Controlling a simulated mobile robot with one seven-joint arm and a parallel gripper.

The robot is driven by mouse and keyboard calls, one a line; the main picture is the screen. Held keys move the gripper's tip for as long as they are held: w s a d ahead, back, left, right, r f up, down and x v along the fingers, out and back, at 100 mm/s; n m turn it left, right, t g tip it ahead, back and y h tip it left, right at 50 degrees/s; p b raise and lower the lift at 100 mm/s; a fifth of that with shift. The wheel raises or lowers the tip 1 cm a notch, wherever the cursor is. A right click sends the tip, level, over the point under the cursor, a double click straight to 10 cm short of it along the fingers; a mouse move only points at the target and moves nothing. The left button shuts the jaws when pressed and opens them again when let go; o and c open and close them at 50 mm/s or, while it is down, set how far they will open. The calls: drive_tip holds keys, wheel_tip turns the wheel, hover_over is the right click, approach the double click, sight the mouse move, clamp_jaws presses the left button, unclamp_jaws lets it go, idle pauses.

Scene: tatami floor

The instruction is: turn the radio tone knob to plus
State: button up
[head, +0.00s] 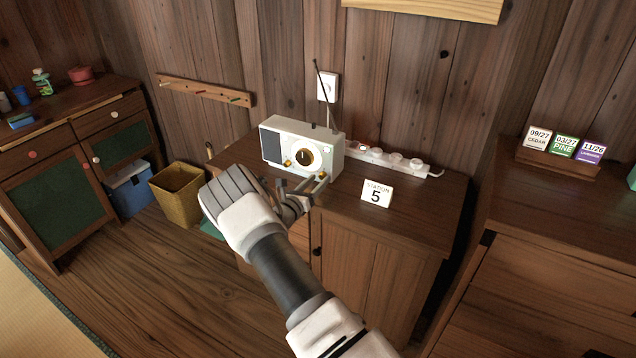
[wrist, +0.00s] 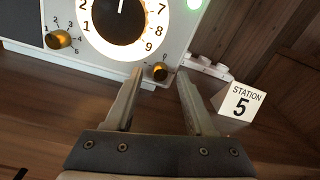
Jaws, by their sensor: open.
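A white radio (head: 328,154) with a grey speaker panel and raised antenna stands on a wooden cabinet. In the wrist view its front (wrist: 75,20) shows a lit round dial (wrist: 120,15) with numbers. A brass knob (wrist: 59,39) with a number scale sits lower left of the dial. A smaller brass knob (wrist: 158,71) sits lower right. My gripper (wrist: 160,76) is open, its fingertips on either side of the smaller knob in the picture; contact cannot be told. No plus mark is readable. In the head view my gripper (head: 303,186) is in front of the radio's lower right.
A "STATION 5" card (head: 376,194) stands right of the radio on the cabinet top (head: 420,213). A white power strip (head: 390,160) lies behind it. A yellow bin (head: 178,193) is on the floor at left.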

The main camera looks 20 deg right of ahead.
drive_tip(key=shift+w+d, duration=0.25)
drive_tip(key=shift+d, duration=0.1)
drive_tip(key=shift+c, duration=0.3)
clamp_jaws()
